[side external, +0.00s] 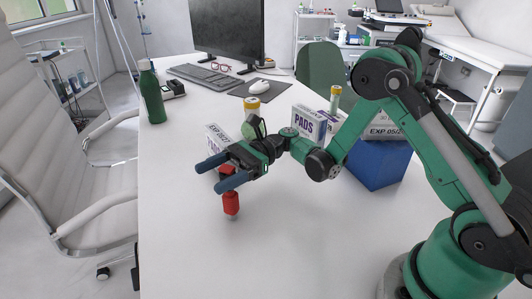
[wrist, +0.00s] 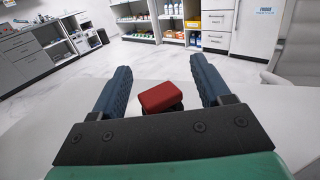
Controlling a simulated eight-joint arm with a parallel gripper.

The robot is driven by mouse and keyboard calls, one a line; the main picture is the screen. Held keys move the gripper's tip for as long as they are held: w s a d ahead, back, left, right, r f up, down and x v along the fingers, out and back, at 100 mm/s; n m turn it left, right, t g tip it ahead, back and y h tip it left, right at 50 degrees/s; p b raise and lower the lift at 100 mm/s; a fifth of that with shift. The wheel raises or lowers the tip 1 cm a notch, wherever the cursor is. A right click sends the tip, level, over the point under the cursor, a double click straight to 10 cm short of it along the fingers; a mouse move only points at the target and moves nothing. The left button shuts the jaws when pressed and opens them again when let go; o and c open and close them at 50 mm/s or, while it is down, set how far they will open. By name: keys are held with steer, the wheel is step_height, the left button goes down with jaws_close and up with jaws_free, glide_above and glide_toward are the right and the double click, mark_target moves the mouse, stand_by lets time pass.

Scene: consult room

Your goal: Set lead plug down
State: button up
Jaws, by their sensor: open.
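The lead plug (side external: 231,203) is red, with a small grey metal tip at its lower end. It is upright, below and between the fingers of my gripper (side external: 210,175); the near finger hides its middle part. Whether its tip touches the table is hard to tell. In the wrist view the plug's red top (wrist: 161,96) shows between the two blue fingers of my gripper (wrist: 160,80), with a gap on each side. The fingers are open and do not appear to touch it.
The white table (side external: 185,255) is clear in front of the plug. Behind my gripper stand a PADS box (side external: 308,123), another white box (side external: 217,137) and a yellow-capped bottle (side external: 251,104). A blue box (side external: 378,165) is to the right, a green bottle (side external: 151,95) at the left edge.

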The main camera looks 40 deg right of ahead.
steer(key=d, duration=1.2)
steer(key=a+r+n+h, duration=0.1)
steer(key=h, duration=0.1)
steer(key=a+r+n+t+h, duration=0.1)
steer(key=a+n+h, duration=0.1)
steer(key=h, duration=0.1)
steer(key=s+a+r+n+h, duration=0.1)
steer(key=a+h, duration=0.1)
steer(key=shift+a+r+t, duration=0.1)
steer(key=shift+r+t, duration=0.15)
steer(key=shift+t, duration=0.15)
steer(key=s+d+n+t+h, duration=0.3)
steer(key=s+n+h, duration=0.5)
steer(key=n+h, duration=0.3)
steer(key=n+t, duration=0.1)
steer(key=n, duration=0.2)
steer(key=shift+s+d+r+n, duration=0.15)
steer(key=shift+d+n, duration=0.2)
steer(key=shift+n, duration=0.05)
